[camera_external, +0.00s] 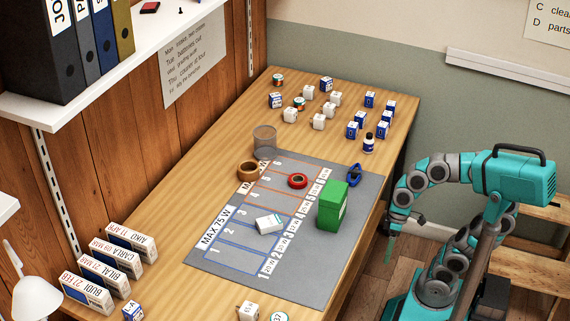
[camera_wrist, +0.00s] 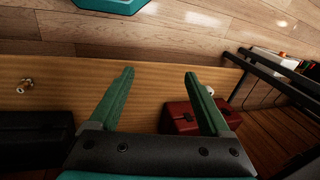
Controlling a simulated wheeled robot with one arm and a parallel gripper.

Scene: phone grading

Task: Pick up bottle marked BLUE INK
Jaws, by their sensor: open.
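A small dark blue bottle with a white label (camera_external: 368,143) stands upright near the right edge of the wooden table, just beyond the grey mat. Its label is too small to read. My gripper (camera_external: 388,258) hangs low beside the table's right side, well apart from the bottle and below the tabletop. In the wrist view my gripper (camera_wrist: 158,85) has its two green fingers spread, with nothing between them. The bottle does not show in the wrist view.
Blue and white cubes (camera_external: 353,130) stand close to the bottle. On the grey mat (camera_external: 300,283) are a green box (camera_external: 332,206), a red tape roll (camera_external: 298,181) and a white box (camera_external: 269,223). A blue item (camera_external: 354,173) lies at the mat's right edge.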

